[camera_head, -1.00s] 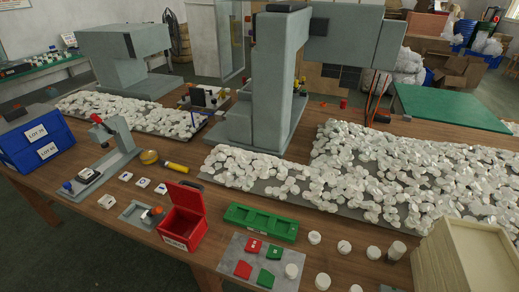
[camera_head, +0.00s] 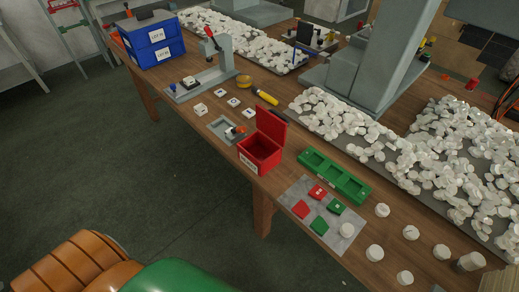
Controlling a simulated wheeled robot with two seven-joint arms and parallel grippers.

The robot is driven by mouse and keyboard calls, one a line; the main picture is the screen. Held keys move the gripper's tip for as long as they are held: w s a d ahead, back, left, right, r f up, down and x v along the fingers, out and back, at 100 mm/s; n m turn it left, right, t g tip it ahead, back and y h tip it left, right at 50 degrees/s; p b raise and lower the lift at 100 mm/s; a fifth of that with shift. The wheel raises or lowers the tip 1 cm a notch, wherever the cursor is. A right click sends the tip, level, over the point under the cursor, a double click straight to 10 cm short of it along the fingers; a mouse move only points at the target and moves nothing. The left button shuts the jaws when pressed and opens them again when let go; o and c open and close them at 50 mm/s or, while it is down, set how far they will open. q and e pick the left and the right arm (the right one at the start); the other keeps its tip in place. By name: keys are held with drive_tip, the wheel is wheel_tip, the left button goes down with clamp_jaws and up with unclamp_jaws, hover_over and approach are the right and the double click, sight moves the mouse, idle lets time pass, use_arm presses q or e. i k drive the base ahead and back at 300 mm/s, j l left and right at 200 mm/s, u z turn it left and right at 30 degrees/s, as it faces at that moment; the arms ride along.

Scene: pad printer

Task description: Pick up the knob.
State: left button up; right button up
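Several white round knobs stand apart on the wooden table at the lower right, including one knob (camera_head: 381,210) near the green tray and another knob (camera_head: 410,232) to its right. One white knob (camera_head: 346,229) sits on the grey mat (camera_head: 296,187), beside red and green square pieces. A taller white piece (camera_head: 471,261) stands at the far right. The frames do not show which one is the task's knob. Neither of my grippers is in view.
An open red box (camera_head: 262,154) and a green compartment tray (camera_head: 335,176) stand near the table's front edge. Blue bins (camera_head: 154,42) and a grey press (camera_head: 218,62) are farther left. White-part heaps (camera_head: 440,150) lie behind. Bare wood lies between the loose knobs.

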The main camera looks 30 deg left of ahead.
sight(411, 232)
drive_tip(key=k+z, duration=0.1)
drive_tip(key=z, duration=1.05)
